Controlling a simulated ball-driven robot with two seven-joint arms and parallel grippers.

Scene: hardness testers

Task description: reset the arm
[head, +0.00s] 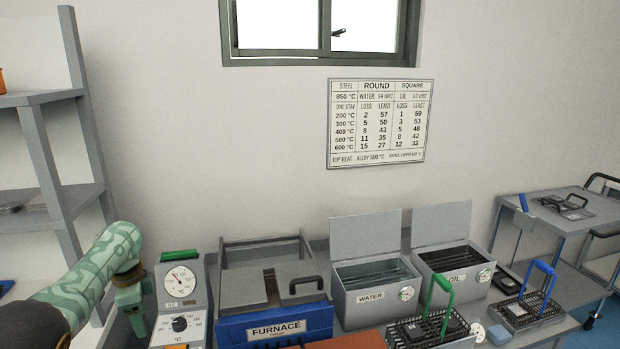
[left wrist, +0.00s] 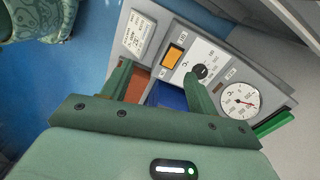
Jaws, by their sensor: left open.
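My left arm comes in from the lower left of the head view, in a green patterned sleeve. Its gripper (head: 138,322) points down just left of the control panel (head: 182,300) with a dial gauge and black knob. In the left wrist view the two dark green fingers of my left gripper (left wrist: 158,78) stand apart, with nothing held between them. The panel (left wrist: 222,62), with its gauge, knob and orange display, lies beyond the fingertips; I cannot tell whether they touch it. My right gripper is not in view.
Right of the panel stands the blue furnace (head: 275,325) with grey lid plates. The WATER tank (head: 373,300) and OIL tank (head: 452,283) stand open-lidded beyond it. Baskets with a green handle (head: 446,290) and a blue handle (head: 541,268) sit in front. A shelf rack (head: 45,150) rises at left.

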